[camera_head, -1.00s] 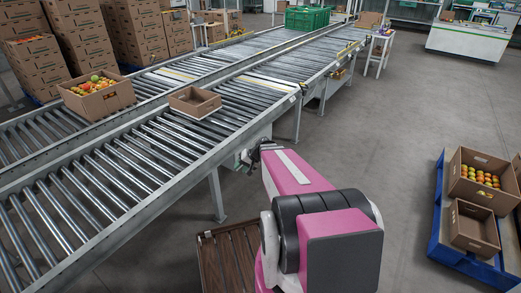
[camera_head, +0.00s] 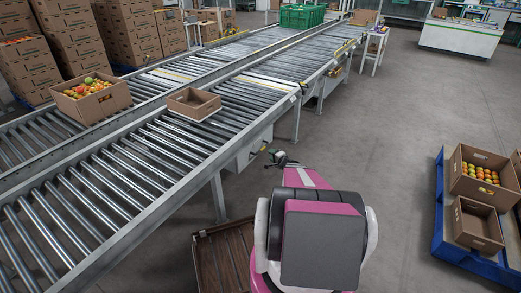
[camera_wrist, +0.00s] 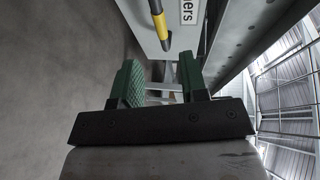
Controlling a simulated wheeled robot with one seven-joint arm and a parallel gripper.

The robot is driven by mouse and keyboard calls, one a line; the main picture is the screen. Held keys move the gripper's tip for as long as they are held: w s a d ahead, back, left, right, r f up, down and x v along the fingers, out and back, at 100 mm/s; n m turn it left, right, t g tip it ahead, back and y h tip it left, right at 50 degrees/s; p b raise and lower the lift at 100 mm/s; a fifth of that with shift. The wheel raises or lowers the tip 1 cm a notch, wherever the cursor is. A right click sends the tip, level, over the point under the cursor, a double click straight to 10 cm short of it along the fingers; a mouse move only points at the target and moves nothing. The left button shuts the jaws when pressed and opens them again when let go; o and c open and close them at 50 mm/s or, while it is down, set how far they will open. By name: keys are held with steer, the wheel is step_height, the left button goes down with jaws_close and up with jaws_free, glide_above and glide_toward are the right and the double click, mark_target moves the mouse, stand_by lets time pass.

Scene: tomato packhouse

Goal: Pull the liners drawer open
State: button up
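The liners drawer (camera_head: 252,150) appears as a pale grey box under the near conveyor's side rail. In the wrist view its light front (camera_wrist: 146,27) carries a label (camera_wrist: 190,10), cut off so only "ers" reads. A yellow and black bar handle (camera_wrist: 160,22) is on that front. My gripper (camera_wrist: 160,78) is open and empty, with green ridged fingers. The handle lies ahead of the fingertips, roughly in line with the gap, and seems apart from them. In the head view my gripper (camera_head: 277,157) is just right of the drawer. How far the drawer is out, I cannot tell.
The near conveyor's rail and leg (camera_head: 218,196) stand close left of my arm. A blue pallet (camera_head: 458,250) with cartons is at the right. The floor between is clear.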

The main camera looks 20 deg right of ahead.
mark_target(262, 149)
steer(key=x, duration=1)
steer(key=shift+w, duration=0.15)
jaws_close()
